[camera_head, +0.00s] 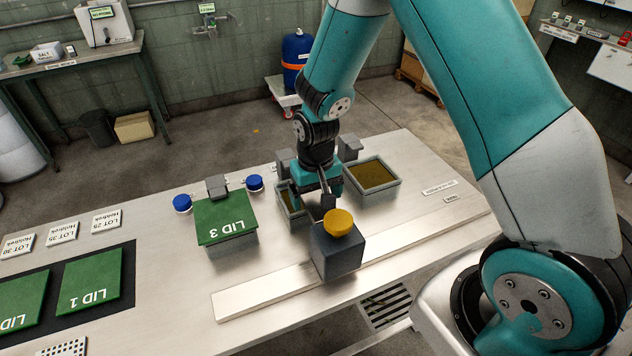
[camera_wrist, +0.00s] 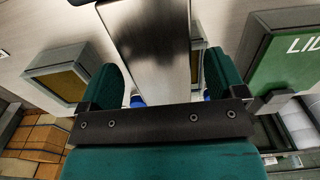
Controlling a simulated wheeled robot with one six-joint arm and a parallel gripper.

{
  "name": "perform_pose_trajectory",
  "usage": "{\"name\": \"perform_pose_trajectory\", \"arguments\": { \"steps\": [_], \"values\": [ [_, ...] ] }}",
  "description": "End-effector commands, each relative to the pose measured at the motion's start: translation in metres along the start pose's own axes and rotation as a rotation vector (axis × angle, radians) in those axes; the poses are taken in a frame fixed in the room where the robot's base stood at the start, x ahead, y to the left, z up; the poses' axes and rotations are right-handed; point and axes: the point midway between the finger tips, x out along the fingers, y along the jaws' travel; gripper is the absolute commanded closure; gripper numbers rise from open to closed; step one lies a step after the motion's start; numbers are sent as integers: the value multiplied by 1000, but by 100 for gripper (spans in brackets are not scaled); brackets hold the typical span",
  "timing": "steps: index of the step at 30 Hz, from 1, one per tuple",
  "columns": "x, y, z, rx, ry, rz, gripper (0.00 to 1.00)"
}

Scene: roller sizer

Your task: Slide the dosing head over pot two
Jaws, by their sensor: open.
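The dosing head is a dark grey block (camera_head: 337,252) with a round yellow knob (camera_head: 339,222) on top. It sits on the pale rail (camera_head: 265,290) along the table's near side. My gripper (camera_head: 327,198) points down just behind the block, over the middle pot (camera_head: 292,212), and hides much of that pot. My gripper is open. In the wrist view, its two green jaws (camera_wrist: 165,85) stand on either side of a grey metallic surface. I cannot tell whether this is part of the dosing head or whether the jaws touch it.
An open pot (camera_head: 385,189) with brownish contents stands to the right. The pot to the left is covered by green LID 3 (camera_head: 222,217). Two blue knobs (camera_head: 182,203) (camera_head: 255,183) are near it. Further green lids (camera_head: 90,283) lie on a dark mat.

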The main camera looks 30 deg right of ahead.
Motion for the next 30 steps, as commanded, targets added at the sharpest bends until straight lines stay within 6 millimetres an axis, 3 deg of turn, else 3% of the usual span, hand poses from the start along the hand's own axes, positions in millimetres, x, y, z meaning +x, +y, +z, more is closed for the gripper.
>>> {"name": "perform_pose_trajectory", "arguments": {
  "steps": [5,21,30],
  "values": [
    [-21,0,-1,-1,5,-1,11],
    [-148,0,0,0,6,-1,11],
    [-173,0,0,0,1,-1,11]
  ]
}}
